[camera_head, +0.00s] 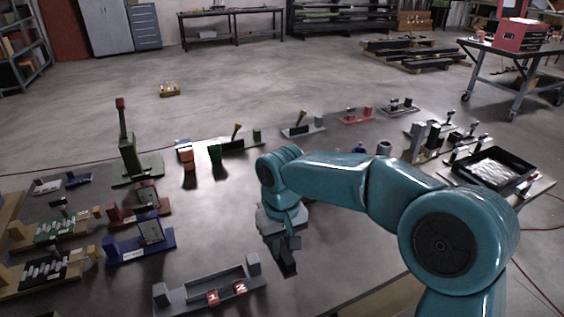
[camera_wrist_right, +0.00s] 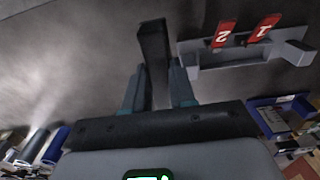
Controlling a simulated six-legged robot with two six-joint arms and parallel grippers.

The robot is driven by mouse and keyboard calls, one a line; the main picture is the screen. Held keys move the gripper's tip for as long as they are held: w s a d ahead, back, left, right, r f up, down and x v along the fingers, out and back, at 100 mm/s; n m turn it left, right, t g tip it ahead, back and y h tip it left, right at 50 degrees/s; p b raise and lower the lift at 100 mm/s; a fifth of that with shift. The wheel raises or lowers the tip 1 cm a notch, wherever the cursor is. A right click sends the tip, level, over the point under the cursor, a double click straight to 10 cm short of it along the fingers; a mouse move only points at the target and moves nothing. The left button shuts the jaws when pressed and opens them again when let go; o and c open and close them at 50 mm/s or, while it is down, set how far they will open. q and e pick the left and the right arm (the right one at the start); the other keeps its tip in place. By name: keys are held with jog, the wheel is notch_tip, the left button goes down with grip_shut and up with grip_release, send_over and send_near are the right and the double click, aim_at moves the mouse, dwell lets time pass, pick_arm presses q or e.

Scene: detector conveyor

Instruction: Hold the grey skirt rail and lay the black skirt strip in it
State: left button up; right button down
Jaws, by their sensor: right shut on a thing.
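The grey skirt rail (camera_head: 185,294) lies on the table at the front, left of my right gripper, with an upright block at each end. Two red tags numbered 1 and 2 sit on its near side. It also shows in the right wrist view (camera_wrist_right: 240,58), right of the fingers. My right gripper (camera_head: 282,248) points down and is shut on the black skirt strip (camera_head: 287,267). In the right wrist view the strip (camera_wrist_right: 154,48) stands out beyond the fingers, apart from the rail. My left gripper is not in view.
A blue fixture (camera_head: 140,243) and a dark red fixture (camera_head: 138,208) stand behind the rail at left. A green post (camera_head: 128,150) stands further back. A black tray (camera_head: 494,169) lies far right. The table between the rail and the back row is mostly clear.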

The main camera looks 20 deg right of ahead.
aim_at(283, 248)
pick_arm(q)
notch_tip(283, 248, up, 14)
jog(key=p, duration=1)
jog(key=shift+p, duration=0.4)
pick_arm(e)
notch_tip(283, 248, up, 15)
jog(key=shift+f, duration=0.2)
jog(key=shift+d, duration=0.1)
